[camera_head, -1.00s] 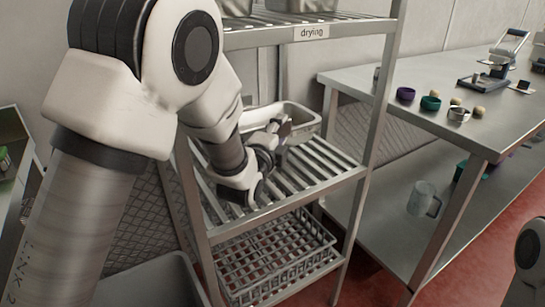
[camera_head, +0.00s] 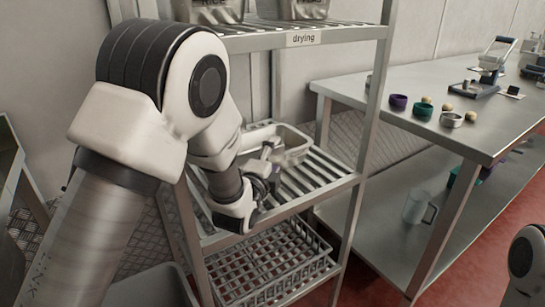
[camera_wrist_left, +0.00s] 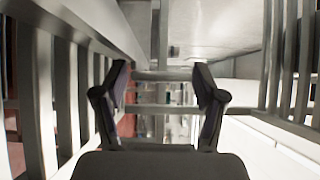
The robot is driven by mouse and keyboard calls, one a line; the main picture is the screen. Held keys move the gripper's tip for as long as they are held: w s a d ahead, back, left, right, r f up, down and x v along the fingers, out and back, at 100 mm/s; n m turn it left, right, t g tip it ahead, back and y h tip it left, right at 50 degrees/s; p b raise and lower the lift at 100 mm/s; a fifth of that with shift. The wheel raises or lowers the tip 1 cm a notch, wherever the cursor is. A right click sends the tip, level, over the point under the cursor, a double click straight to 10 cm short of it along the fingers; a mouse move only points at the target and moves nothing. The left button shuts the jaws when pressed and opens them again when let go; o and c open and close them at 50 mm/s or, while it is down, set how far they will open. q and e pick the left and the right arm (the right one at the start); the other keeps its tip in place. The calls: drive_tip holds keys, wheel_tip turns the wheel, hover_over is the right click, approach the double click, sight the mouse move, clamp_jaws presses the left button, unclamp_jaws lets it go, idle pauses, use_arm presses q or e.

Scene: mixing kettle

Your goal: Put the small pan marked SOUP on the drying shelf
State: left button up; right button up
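A metal pan (camera_head: 294,155) stands on the slatted middle shelf of the rack; no marking on it is readable. The upper shelf (camera_head: 345,31) has a "drying" label (camera_head: 304,38) on its front edge. My left gripper (camera_head: 270,160) is at the middle shelf, in front of the pan and overlapping it in the head view; I cannot tell whether they touch. In the left wrist view my left gripper (camera_wrist_left: 160,85) has its fingers apart with nothing held between them. My right gripper is out of view.
Two labelled metal pans, one reading RICE (camera_head: 216,10), stand on the upper shelf. A wire basket (camera_head: 270,262) is on the lowest shelf. A steel table (camera_head: 430,135) with small bowls and a clear jug (camera_head: 418,207) below is to the right.

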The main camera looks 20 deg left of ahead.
use_arm(q)
drive_tip(key=shift+r, duration=0.25)
drive_tip(key=s, duration=0.7)
drive_tip(key=shift+s+f, duration=0.1)
drive_tip(key=shift+s, duration=0.15)
